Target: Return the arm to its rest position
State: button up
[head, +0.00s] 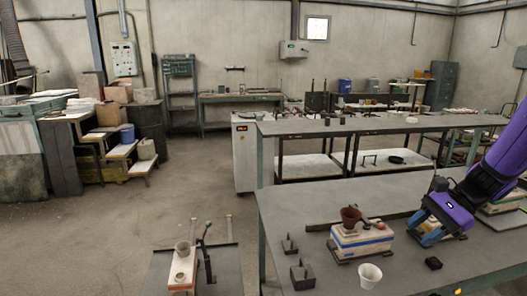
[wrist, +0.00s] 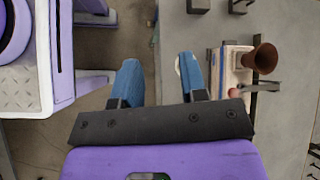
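My gripper (wrist: 159,68) shows two blue fingers standing well apart in the wrist view, with nothing between them. In the head view my purple arm comes in from the right, and my gripper (head: 425,236) hangs low over the grey table (head: 300,210), right of a brown cup (head: 351,216). The cup sits on a white block (head: 362,241) with a blue stripe. The wrist view also shows the brown cup (wrist: 263,58) beyond the right finger. I cannot tell how far the fingertips are above the table.
Dark metal pieces (head: 303,275) stand at the left. Open floor (head: 110,230) lies left.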

jog(key=s+a+r+n+t+h, duration=0.2)
jog(key=s+a+r+n+h, duration=0.2)
jog(key=s+r+n, duration=0.3)
jog(key=s+a+r+n+t+h, duration=0.2)
jog(key=s+a+r+n+h, duration=0.3)
jog(key=r, duration=0.5)
jog(key=shift+s+a+r+n, duration=0.15)
jog(key=shift+s+a+n, duration=0.55)
jog(key=shift+s+n, duration=0.7)
